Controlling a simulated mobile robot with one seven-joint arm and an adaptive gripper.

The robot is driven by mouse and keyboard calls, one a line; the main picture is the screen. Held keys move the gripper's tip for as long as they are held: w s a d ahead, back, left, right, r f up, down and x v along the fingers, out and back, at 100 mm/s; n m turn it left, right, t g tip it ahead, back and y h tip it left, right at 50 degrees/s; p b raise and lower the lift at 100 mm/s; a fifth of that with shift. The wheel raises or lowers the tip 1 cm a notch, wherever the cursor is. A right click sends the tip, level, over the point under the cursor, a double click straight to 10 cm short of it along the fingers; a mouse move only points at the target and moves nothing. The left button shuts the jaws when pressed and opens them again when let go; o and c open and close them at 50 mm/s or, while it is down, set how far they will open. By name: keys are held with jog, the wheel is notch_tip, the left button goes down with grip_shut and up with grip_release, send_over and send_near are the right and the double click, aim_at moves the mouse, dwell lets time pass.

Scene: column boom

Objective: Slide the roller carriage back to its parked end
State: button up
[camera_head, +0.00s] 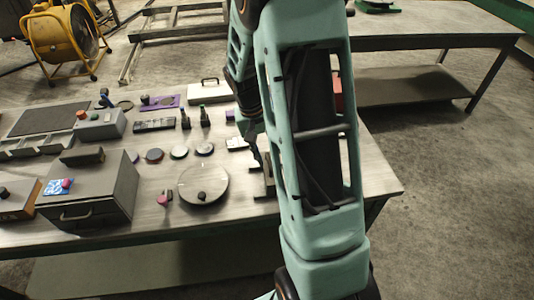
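My arm hangs down through the middle of the view and covers part of the table. My gripper (255,152) shows only as a dark, narrow shape beside the arm, pointing down at the table. It is too small and too much hidden to tell open from shut. Just below it stands a small grey metal piece (263,183), partly behind my arm. I cannot tell whether the gripper touches it. I cannot make out the roller carriage for certain; that piece may belong to it, and its track is hidden.
The worktable (128,222) holds a grey box with a handle (90,193), a round disc with a knob (203,185), several small pucks, dark bottles (186,120) and a button box (99,125). A second table (430,25) stands behind right. The table's right end is clear.

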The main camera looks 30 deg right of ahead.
jog(key=shift+c, duration=0.2)
grip_shut()
jog(key=shift+w+a+b, duration=0.2)
jog(key=shift+a+b, duration=0.05)
jog(key=shift+a, duration=0.3)
jog(key=shift+w+a+b, duration=0.15)
jog(key=shift+a+b, duration=0.05)
jog(key=shift+a, duration=0.35)
jog(key=shift+o, duration=0.2)
grip_release()
